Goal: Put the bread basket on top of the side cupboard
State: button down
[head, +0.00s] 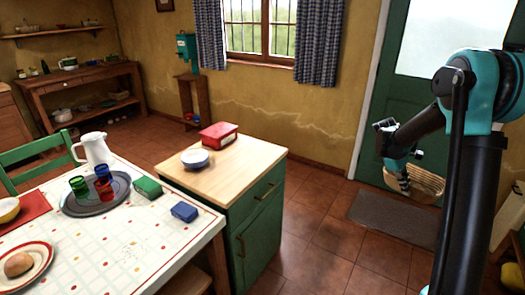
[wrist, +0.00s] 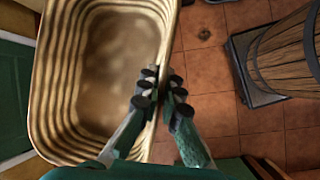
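The bread basket (head: 427,181) is a tan, ribbed, oblong basket, held in the air in front of the green door in the head view. In the wrist view the basket (wrist: 118,65) fills the left half and looks empty. My gripper (wrist: 163,95) is shut on its right rim, one finger inside and one outside. In the head view my gripper (head: 402,182) is at the basket's left end. The side cupboard (head: 262,220) is green with a pale wooden top, left of the basket. A red box (head: 218,134) and a white-blue bowl (head: 195,158) stand on its far left part.
The front and right of the cupboard top (head: 240,171) are bare. A laid table (head: 130,240) adjoins the cupboard at left, with a jug (head: 95,150) and tray of cups. A doormat (head: 395,217) lies on the floor. The wrist view shows a wooden barrel (wrist: 285,55) at right.

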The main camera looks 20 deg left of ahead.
aim_at(251, 155)
jog(key=i, duration=0.55)
jog(key=i+u, duration=0.35)
jog(key=i+l+u, duration=0.15)
jog(key=u, duration=0.2)
